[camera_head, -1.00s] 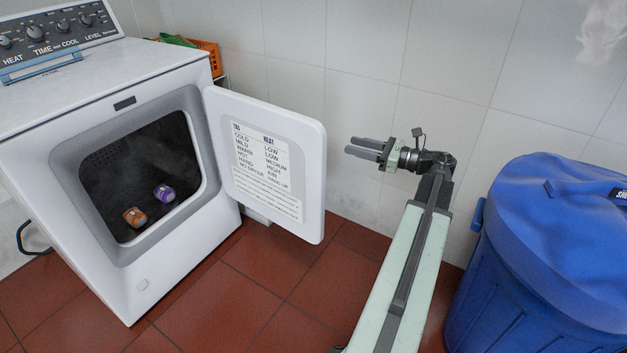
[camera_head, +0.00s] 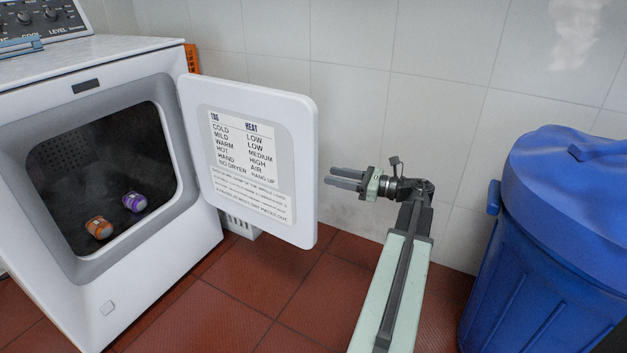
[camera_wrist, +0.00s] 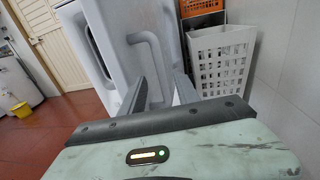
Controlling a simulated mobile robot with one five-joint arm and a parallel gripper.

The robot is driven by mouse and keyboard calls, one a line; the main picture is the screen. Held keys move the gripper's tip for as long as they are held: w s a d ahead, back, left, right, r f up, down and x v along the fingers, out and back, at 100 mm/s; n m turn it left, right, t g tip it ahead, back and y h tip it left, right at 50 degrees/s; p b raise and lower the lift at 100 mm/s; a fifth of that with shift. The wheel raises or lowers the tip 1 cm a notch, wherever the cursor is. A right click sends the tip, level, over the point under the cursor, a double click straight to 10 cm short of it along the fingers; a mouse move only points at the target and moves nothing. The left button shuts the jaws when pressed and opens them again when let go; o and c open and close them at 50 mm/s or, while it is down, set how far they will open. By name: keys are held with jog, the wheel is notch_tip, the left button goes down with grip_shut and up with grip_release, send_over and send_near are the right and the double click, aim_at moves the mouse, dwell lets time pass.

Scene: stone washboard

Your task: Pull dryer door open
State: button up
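The white dryer (camera_head: 110,290) stands at the left with its door (camera_head: 300,150) swung wide open, showing the label on the inner face. Inside the drum lie an orange item (camera_head: 99,228) and a purple item (camera_head: 134,202). My gripper (camera_head: 333,179) is just right of the door's free edge, on its outer side, with the fingers apart and empty. In the wrist view the door's outer face shows a curved handle (camera_wrist: 153,50) ahead of the fingers (camera_wrist: 160,90). I see nothing between the fingers.
A blue lidded bin (camera_head: 560,240) stands at the right, close to my arm. A tiled wall (camera_head: 440,90) is behind. A white basket (camera_wrist: 219,58) and an orange crate (camera_wrist: 205,8) stand beside the dryer. The red floor in front of the door is clear.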

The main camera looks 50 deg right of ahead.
jog(key=x, duration=0.7)
jog(key=shift+w+a, duration=0.1)
jog(key=shift+w, duration=0.2)
grip_shut()
dwell(1.0)
